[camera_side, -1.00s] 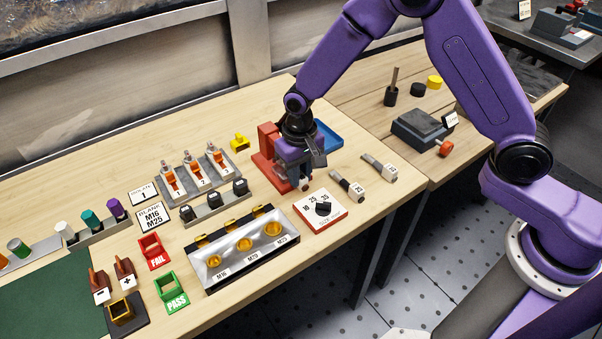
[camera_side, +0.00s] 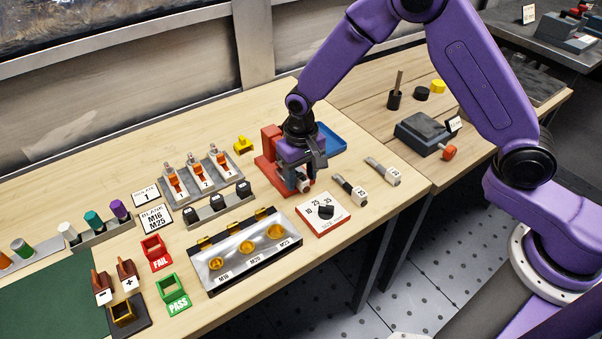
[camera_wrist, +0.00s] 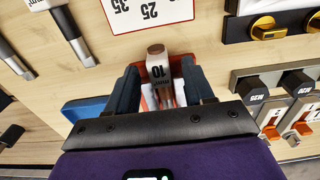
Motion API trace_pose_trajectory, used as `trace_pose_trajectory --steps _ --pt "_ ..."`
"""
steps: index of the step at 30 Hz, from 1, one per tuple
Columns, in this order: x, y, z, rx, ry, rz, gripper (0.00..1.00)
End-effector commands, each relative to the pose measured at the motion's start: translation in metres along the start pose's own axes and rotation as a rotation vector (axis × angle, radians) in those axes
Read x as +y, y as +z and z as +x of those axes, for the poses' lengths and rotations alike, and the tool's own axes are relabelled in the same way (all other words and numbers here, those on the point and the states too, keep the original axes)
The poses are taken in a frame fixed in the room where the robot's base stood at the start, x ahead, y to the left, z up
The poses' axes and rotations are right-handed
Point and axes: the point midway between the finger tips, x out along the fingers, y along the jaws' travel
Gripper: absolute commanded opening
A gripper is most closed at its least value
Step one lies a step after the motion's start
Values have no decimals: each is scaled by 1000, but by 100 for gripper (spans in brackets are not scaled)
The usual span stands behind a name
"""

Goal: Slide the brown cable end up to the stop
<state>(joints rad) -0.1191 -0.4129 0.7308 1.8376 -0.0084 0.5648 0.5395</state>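The brown cable end (camera_wrist: 156,48) is the tip of a short white piece marked 10 (camera_wrist: 160,70) in the wrist view. It lies in the red fixture (camera_wrist: 180,66), pointing away from my wrist. In the side view the same cable end (camera_side: 304,186) pokes out below my gripper (camera_side: 306,168), at the front of the red fixture (camera_side: 270,148). My gripper (camera_wrist: 160,75) has one finger on each side of the cable, with narrow gaps visible. The stop is not clearly seen; my gripper hides part of the fixture.
A dial plate (camera_side: 323,222) stands just in front. Two cable pieces, one marked 25 (camera_side: 350,188) and one beside it (camera_side: 382,170), lie to the right. A blue tray (camera_side: 331,140) is behind. The gland block (camera_side: 215,278) and a grey rack (camera_side: 205,215) are to the left.

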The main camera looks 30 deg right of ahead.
Motion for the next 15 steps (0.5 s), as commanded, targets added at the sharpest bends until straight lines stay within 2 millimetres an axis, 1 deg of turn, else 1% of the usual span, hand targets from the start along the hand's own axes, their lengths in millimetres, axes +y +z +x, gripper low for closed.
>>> trace_pose_trajectory --steps 5,8,11,15 --pt "0 0 -2 0 0 0 52" --pt "0 0 -10 1 -1 0 52" --pt "0 -1 -25 3 -2 0 52" --pt "-1 -1 -54 6 -3 -1 52"
